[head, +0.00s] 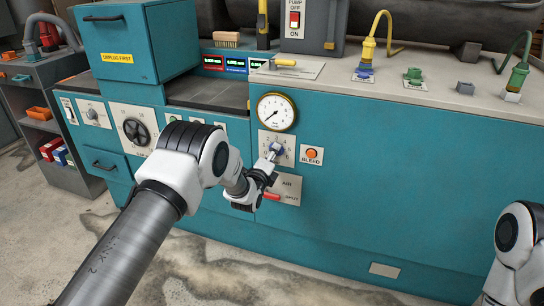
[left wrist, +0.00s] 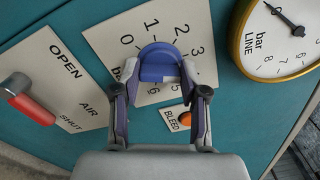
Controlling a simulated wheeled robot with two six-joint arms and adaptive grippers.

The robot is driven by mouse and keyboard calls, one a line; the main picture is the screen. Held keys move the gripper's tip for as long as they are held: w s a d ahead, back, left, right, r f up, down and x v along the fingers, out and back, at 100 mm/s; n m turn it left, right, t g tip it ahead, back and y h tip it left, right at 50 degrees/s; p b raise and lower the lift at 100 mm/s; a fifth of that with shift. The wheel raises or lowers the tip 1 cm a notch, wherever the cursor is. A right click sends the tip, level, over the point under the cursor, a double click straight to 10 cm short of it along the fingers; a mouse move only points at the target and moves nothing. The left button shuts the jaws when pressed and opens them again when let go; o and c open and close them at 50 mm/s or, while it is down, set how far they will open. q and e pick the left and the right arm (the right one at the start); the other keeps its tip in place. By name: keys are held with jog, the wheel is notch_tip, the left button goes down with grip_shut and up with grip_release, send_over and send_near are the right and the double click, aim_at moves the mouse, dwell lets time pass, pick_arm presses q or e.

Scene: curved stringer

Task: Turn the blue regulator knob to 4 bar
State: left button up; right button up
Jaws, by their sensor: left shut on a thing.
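The blue regulator knob (left wrist: 160,62) sits on a white dial plate (left wrist: 152,32) printed with numbers; 0, 1, 2 and 3 are readable in the left wrist view. My left gripper (left wrist: 160,76) is shut on the knob, one finger on each side. In the head view the left gripper (head: 271,158) reaches the knob (head: 276,149) from below. The fingers hide part of the numbers, and I cannot tell the knob's exact setting. A brass-rimmed bar gauge (head: 276,112) is above the knob; its number is too small to read surely. My right gripper is out of view.
An orange BLEED button (head: 311,153) is just right of the knob. A red-handled AIR valve (head: 271,197) is below, its handle toward SHUT in the wrist view. The teal panel further right is clear.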

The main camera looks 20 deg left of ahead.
pick_arm(q)
jog(key=shift+m, duration=1.7)
jog(key=o, duration=1.1)
jog(key=shift+d, duration=0.1)
jog(key=shift+o, duration=0.2)
jog(key=s, duration=1.2)
jog(key=shift+a, duration=0.25)
jog(key=shift+f, duration=0.1)
